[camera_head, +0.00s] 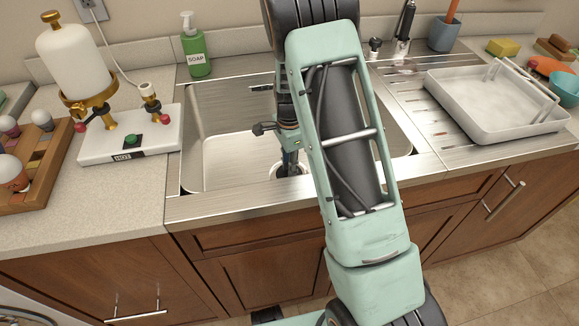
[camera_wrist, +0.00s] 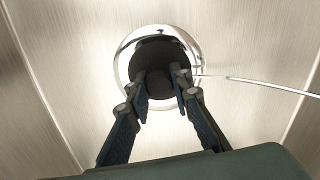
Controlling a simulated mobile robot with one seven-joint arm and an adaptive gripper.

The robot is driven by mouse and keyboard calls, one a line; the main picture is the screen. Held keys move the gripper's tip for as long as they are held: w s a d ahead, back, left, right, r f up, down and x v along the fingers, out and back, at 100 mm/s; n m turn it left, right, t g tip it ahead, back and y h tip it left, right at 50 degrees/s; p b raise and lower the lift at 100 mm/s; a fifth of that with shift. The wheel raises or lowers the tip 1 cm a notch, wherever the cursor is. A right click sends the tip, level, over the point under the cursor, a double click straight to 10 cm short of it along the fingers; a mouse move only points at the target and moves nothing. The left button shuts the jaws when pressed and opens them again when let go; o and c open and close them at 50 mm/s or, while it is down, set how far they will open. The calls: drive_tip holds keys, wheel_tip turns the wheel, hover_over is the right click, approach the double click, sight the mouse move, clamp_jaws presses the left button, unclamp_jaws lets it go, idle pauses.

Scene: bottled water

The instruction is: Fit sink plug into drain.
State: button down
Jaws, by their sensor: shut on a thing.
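The sink plug (camera_wrist: 158,54) is a dark round disc between my fingertips in the wrist view. My gripper (camera_wrist: 160,88) is shut on it from above. The drain (camera_wrist: 197,60) is a shiny metal ring around the plug as seen from the wrist; the plug overlaps the upper middle of the ring. I cannot tell how deep the plug sits. In the head view the drain (camera_head: 280,171) shows at the sink bottom beside my gripper (camera_head: 290,165), and my arm hides part of the basin. The steel sink (camera_head: 222,150) is otherwise empty where visible.
A thin light chain or cord (camera_wrist: 260,83) runs right from the drain area. A soap bottle (camera_head: 195,52) stands behind the sink. A white tray (camera_head: 440,100) lies on the right drainboard. A dispenser device (camera_head: 130,140) stands left. The basin's left side is clear.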

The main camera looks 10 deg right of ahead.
drive_tip(key=shift+f, duration=0.2)
drive_tip(key=c, duration=1.7)
unclamp_jaws()
drive_tip(key=shift+c, duration=0.2)
drive_tip(key=shift+r, duration=0.1)
wheel_tip(320, 180, up, 12)
drive_tip(key=p, duration=0.1)
drive_tip(key=shift+r, duration=0.15)
